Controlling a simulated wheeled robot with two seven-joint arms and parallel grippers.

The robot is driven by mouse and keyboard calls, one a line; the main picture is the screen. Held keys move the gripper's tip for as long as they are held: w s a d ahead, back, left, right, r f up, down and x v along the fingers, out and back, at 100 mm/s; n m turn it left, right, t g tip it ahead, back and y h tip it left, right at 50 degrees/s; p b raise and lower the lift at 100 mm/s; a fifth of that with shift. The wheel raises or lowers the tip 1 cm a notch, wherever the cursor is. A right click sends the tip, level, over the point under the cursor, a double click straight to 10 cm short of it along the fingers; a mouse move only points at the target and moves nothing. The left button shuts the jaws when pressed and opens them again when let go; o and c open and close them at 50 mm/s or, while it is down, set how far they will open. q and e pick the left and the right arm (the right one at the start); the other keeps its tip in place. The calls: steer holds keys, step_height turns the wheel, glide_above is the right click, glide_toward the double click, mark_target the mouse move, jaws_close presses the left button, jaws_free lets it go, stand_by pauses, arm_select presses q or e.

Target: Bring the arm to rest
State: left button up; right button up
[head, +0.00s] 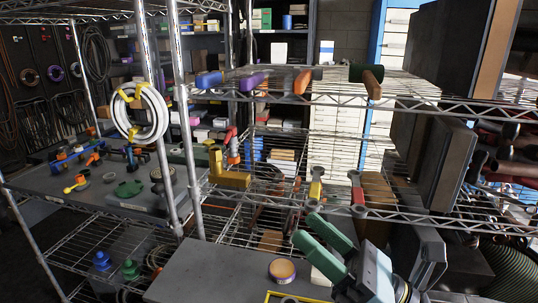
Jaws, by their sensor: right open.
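My right gripper (307,229) shows at the lower middle right, with two green fingers apart and nothing between them. It points up and left, in front of the wire rack (410,217). From this view I cannot tell how close its fingertips are to the rack's front edge. My left gripper is not in view.
A grey surface (215,270) lies at the front, with a round tan-topped item (282,270) on it, left of my gripper. Handled tools (315,188) lie on the middle rack shelf, near a yellow block (230,178). Dark panels (440,165) stand at right.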

steer(key=w+d+f+m+t+h, duration=0.25)
steer(key=d+f+m+h, duration=0.4)
steer(key=m+h, duration=0.6)
steer(key=w+d+f+m+t+h, duration=0.25)
steer(key=d+f+m+h, duration=0.45)
steer(key=m, duration=1.1)
steer(key=s+d+f+m+g+h, duration=0.2)
steer(key=s+d+f+m+g, duration=0.2)
steer(key=s+f+m+g, duration=0.6)
steer(key=s+a+f+m+g+y, duration=0.2)
steer(key=s+f+g, duration=0.2)
steer(key=s+f, duration=0.65)
step_height(320, 180, down, 25)
steer(key=s+g+b, duration=0.1)
steer(key=s+b, duration=0.1)
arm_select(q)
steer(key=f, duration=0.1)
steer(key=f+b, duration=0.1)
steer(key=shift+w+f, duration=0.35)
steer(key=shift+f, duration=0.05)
arm_select(e)
steer(key=s+d+f+g, duration=0.1)
steer(key=s+d+f, duration=0.2)
steer(key=s+f, duration=1.3)
steer(key=shift+f+n+g+h, duration=0.25)
steer(key=shift+n+g+h, duration=0.1)
steer(key=shift+n, duration=0.1)
